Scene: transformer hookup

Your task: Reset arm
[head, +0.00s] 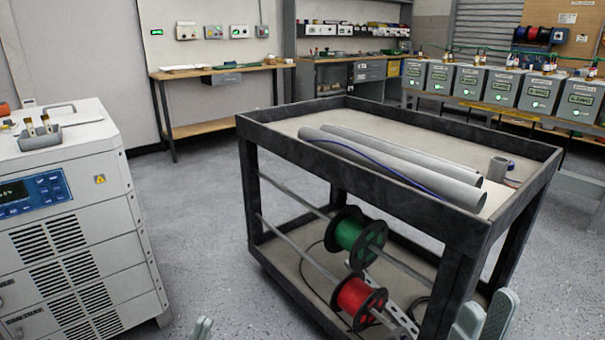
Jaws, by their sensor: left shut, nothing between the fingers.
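Only the grey tip of my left gripper (201,328) shows at the bottom edge, left of the cart. It is shut and holds nothing. My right gripper (484,322) shows at the bottom right, in front of the cart's near right corner. Its two grey fingers stand apart with nothing seen between them. Both arms are below the picture, so their pose is hidden.
A dark-framed cart (350,152) fills the middle, with grey pipes (400,170) on top and a green spool (358,235) and red spool (358,300) below. A white cabinet (75,230) stands left. Several grey boxes (502,88) line the back right. Floor between cabinet and cart is clear.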

